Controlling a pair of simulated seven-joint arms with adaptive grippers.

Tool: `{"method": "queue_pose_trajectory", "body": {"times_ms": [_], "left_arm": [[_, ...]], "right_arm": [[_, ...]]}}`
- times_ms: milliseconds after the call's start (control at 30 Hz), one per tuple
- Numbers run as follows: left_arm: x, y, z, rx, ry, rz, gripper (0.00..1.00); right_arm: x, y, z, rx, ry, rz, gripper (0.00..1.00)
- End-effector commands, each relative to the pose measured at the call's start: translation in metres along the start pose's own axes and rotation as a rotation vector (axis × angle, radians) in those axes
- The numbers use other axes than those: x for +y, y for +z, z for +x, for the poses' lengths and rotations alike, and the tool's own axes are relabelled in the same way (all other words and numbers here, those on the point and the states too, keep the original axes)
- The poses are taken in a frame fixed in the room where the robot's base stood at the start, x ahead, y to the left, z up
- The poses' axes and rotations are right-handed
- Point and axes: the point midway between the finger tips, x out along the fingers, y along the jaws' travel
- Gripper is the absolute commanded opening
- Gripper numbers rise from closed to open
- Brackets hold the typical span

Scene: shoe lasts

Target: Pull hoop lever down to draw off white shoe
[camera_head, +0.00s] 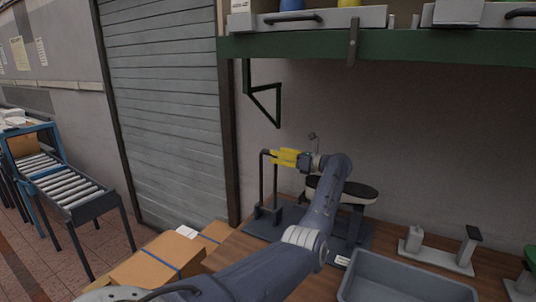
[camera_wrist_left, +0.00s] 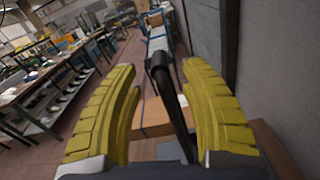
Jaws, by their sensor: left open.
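The hoop lever (camera_head: 262,180) is a dark upright bar frame on a grey base at the left of the bench. Its dark bar also shows in the left wrist view (camera_wrist_left: 172,98), running between the fingers. My left gripper (camera_head: 284,157) has yellow fingers and is at the top of the hoop. It is open, with one finger on each side of the bar (camera_wrist_left: 160,75); contact cannot be told. A white shoe with a dark top (camera_head: 358,191) sits on a stand to the right, partly hidden behind my left arm. My right gripper is not in view.
A grey bin (camera_head: 362,291) stands at the front of the wooden bench (camera_head: 226,257). A grey fixture (camera_head: 436,252) is to the right. A green shelf (camera_head: 300,46) hangs above. Cardboard boxes (camera_head: 157,265) and a roller conveyor (camera_head: 73,190) are at left.

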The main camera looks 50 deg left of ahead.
Motion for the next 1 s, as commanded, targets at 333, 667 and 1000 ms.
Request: {"method": "queue_pose_trajectory", "body": {"times_ms": [333,667,1000], "left_arm": [[0.0,0.0,0.038,-0.002,0.001,0.0,0.44],[0.0,0.0,0.046,0.0,0.0,0.0,0.44],[0.0,0.0,0.045,0.0,0.0,0.0,0.27]], "right_arm": [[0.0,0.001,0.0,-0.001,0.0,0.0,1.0],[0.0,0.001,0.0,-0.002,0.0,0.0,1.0],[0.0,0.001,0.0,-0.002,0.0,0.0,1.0]]}}
